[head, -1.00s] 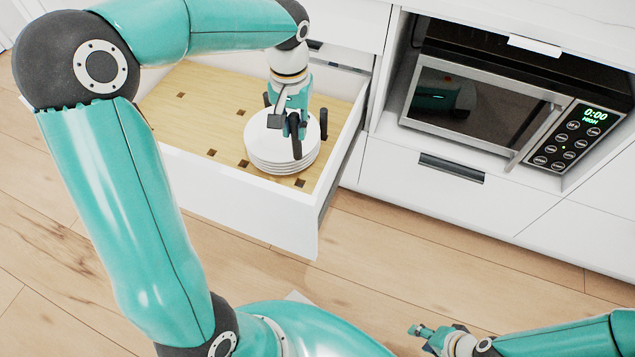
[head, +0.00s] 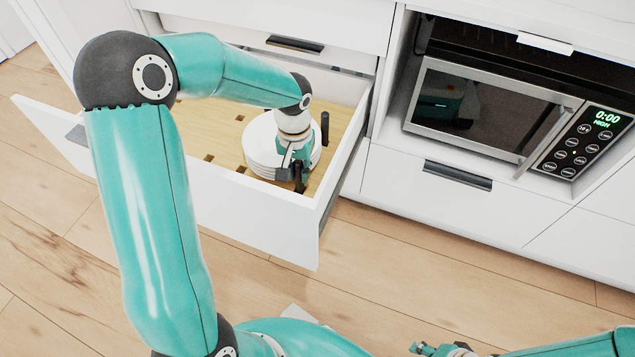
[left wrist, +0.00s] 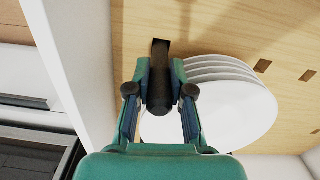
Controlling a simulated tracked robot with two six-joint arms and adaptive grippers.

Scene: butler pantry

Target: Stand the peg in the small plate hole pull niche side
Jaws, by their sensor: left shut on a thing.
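My left gripper (head: 297,172) is low inside the open drawer, at the front right edge of the plate stack. It is shut on a dark peg (head: 300,178). Another dark peg (head: 325,128) stands behind the plates. My right gripper (head: 425,349) is at the bottom edge, its jaws unclear.
The white drawer front (head: 260,225) and its right side wall (head: 345,150) stand close to the gripper. More square holes (head: 209,158) show in the board left of the plates. A microwave (head: 490,110) sits in a niche to the right.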

